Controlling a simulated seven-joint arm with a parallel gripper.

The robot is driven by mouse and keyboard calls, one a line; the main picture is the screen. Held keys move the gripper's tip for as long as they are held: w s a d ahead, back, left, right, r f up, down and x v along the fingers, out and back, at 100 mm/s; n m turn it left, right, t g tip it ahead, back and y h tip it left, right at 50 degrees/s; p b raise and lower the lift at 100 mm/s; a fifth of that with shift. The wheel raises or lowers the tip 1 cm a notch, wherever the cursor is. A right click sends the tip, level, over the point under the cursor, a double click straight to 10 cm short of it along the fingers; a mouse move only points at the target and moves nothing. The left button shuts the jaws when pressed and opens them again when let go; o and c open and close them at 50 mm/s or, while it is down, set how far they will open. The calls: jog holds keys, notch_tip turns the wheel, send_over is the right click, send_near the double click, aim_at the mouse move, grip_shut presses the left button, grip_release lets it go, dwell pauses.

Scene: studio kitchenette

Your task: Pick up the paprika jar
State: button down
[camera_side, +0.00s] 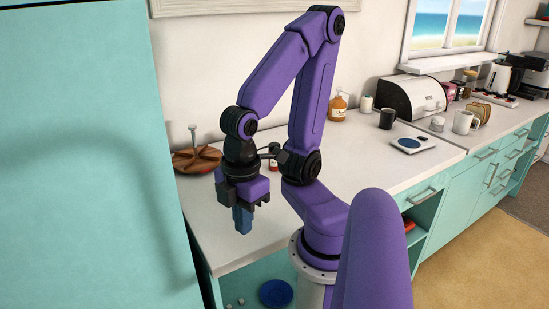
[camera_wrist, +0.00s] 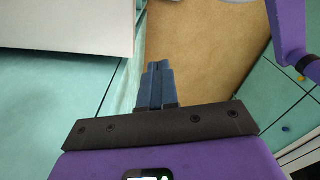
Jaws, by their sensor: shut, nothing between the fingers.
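My gripper (camera_side: 243,220) is shut and empty, pointing down above the near left part of the counter. Its blue fingers are together in the wrist view (camera_wrist: 157,72). A small jar with red on it (camera_side: 272,164) stands on the counter behind my gripper, partly hidden by my arm. It may be the paprika jar, but no label can be read. It is apart from the fingers and I cannot make it out in the wrist view.
A brown wooden bowl-like piece (camera_side: 196,160) lies left of the jar. An amber soap bottle (camera_side: 338,107), black mug (camera_side: 387,119) and scale (camera_side: 412,145) stand farther right on the white counter (camera_side: 350,165). The counter middle is largely clear. A tall teal cabinet (camera_side: 85,150) stands at left.

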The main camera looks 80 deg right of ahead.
jog(key=shift+c, duration=2.4)
grip_release()
